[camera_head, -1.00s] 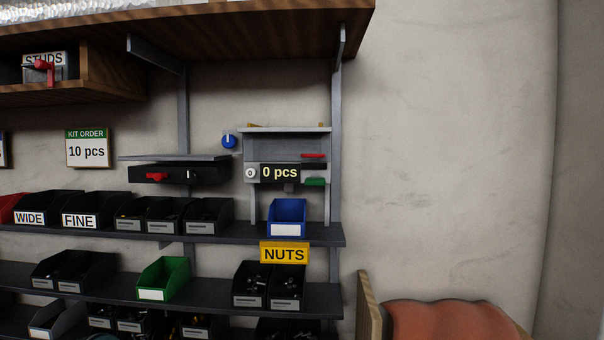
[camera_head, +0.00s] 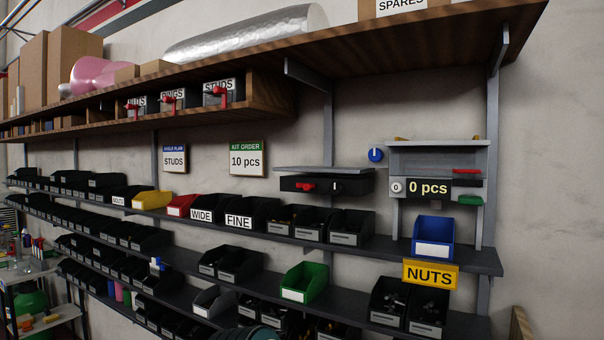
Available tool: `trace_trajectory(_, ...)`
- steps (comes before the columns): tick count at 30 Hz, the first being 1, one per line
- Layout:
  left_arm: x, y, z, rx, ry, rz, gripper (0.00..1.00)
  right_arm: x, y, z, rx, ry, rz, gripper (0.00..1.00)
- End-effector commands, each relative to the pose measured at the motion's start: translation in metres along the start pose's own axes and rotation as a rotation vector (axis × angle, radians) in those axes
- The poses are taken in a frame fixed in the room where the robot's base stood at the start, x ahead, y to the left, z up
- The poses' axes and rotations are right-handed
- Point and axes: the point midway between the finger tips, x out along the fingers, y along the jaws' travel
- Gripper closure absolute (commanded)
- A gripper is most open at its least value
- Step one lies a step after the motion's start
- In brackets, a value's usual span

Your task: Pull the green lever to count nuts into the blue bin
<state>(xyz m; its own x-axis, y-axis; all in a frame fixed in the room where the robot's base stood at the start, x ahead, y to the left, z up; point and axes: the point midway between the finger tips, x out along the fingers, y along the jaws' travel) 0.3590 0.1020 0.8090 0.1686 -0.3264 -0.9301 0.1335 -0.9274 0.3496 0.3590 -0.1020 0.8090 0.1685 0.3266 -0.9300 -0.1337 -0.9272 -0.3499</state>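The green lever (camera_head: 470,200) sticks out at the lower right of the grey counting machine (camera_head: 438,158), just under a red lever (camera_head: 467,171). The machine's display (camera_head: 429,188) reads "0 pcs". The blue bin (camera_head: 433,238) stands on the shelf directly below the machine, above a yellow "NUTS" label (camera_head: 431,274). Its inside is mostly hidden by its front wall, so I cannot tell whether anything lies in it. Neither of my grippers shows in the head view.
A "KIT ORDER 10 pcs" sign (camera_head: 247,159) hangs on the wall. A blue knob (camera_head: 376,155) and a black unit with a red handle (camera_head: 326,185) are left of the machine. Shelves (camera_head: 470,257) carry several bins, including a green one (camera_head: 304,283). Bare wall lies to the right.

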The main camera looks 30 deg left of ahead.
Motion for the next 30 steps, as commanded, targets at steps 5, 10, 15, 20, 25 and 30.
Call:
trace_trajectory(5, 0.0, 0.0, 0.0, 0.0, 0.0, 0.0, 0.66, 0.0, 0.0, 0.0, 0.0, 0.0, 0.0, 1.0)
trace_trajectory(10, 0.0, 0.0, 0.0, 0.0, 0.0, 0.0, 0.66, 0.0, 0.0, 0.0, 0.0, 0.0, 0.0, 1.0)
trace_trajectory(15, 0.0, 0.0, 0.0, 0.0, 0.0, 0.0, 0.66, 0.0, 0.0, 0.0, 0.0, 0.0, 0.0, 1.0)
trace_trajectory(20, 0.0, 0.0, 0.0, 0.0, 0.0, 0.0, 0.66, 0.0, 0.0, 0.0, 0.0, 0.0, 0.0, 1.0)
trace_trajectory(25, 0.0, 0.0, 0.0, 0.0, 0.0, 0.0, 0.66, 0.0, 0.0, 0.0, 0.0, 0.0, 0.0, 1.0)
trace_trajectory(30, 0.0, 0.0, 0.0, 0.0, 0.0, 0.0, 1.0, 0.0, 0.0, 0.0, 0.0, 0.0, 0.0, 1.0)
